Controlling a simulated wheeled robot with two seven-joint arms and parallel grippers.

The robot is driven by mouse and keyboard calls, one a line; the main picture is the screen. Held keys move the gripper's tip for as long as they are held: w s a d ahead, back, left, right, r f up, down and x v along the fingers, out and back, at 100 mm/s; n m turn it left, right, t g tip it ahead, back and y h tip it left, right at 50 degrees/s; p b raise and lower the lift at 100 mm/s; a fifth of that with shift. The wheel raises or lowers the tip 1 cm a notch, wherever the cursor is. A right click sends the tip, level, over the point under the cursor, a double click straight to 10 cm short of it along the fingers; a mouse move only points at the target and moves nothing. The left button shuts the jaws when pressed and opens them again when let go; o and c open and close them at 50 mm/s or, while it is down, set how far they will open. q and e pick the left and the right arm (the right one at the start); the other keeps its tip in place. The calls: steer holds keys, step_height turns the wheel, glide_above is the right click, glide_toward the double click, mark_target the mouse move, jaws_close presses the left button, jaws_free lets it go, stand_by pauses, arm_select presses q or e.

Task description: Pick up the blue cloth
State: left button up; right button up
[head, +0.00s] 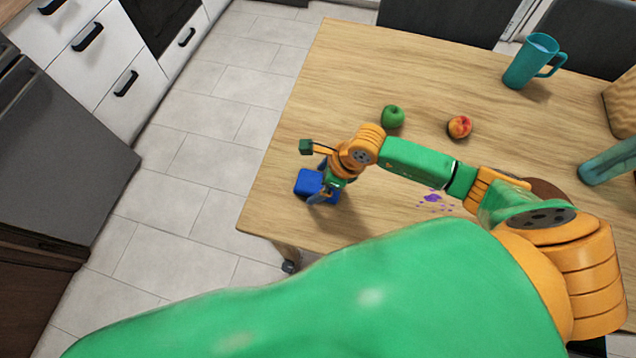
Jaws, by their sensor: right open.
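The blue cloth (308,183) looks like a folded, block-shaped piece near the left edge of the wooden table (350,80). My right gripper (321,194) is open and points down at the cloth, covering part of its right side. I cannot tell whether the fingers touch the cloth or whether it lies between them. My left gripper is not in view.
A green apple (392,117) and a peach (459,127) lie behind my right arm. A purple spill (432,197) marks the table. A teal pitcher (525,66) stands at the back right, and a teal object (608,163) at the right edge. Dark chairs (440,20) stand behind.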

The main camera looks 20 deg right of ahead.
mark_target(320, 187)
steer(key=shift+f, duration=0.15)
steer(key=c, duration=1.2)
steer(key=shift+r, duration=0.3)
steer(key=r, duration=0.2)
steer(key=s+r, duration=0.1)
steer(key=r, duration=0.1)
steer(key=shift+r+p, duration=0.2)
steer(key=shift+p, duration=0.15)
steer(key=s+r, duration=0.3)
steer(key=s+a+r, duration=0.1)
steer(key=s+r, duration=0.2)
steer(key=s, duration=0.1)
steer(key=shift+a+r, duration=0.15)
steer(key=shift+r, duration=0.05)
steer(key=s+r+p, duration=0.1)
steer(key=p, duration=0.1)
steer(key=s+r+p, duration=0.1)
steer(key=p, duration=0.1)
steer(key=shift+s+a+r+p, duration=0.15)
steer(key=shift+a+p, duration=0.1)
steer(key=shift+p, duration=0.1)
steer(key=shift+c, duration=0.7)
steer(key=s+p, duration=0.3)
steer(key=shift+s+a, duration=0.2)
steer(key=shift+a, duration=0.15)
